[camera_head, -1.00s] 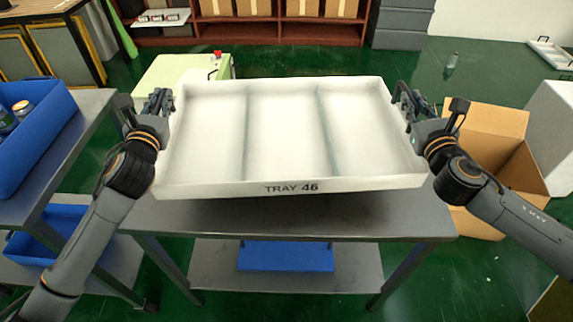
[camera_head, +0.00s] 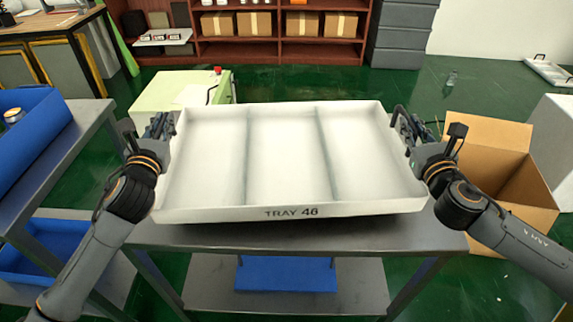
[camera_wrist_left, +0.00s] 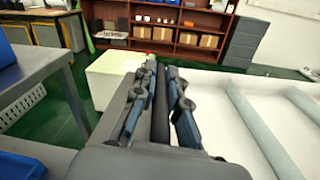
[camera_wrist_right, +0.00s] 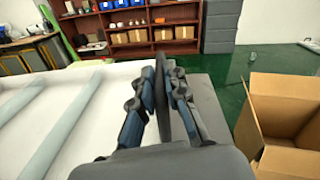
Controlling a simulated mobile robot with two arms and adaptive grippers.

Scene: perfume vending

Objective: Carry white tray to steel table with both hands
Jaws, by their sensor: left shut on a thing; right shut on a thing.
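The white tray (camera_head: 282,160) has three empty compartments and "TRAY 46" on its front wall. It is roughly level over the steel table (camera_head: 440,242), whose front strip shows below it. A dark shadow lies under its front edge; I cannot tell whether its underside touches the tabletop. My left gripper (camera_head: 160,126) is shut on the handle at the tray's left side; its fingers also show in the left wrist view (camera_wrist_left: 162,95). My right gripper (camera_head: 405,126) is shut on the right handle (camera_wrist_right: 170,85), seen between its fingers in the right wrist view.
An open cardboard box (camera_head: 500,165) stands right of the table. A grey cart (camera_head: 85,125) with blue bins (camera_head: 35,130) is at left. A pale green cabinet (camera_head: 180,90) is behind the tray.

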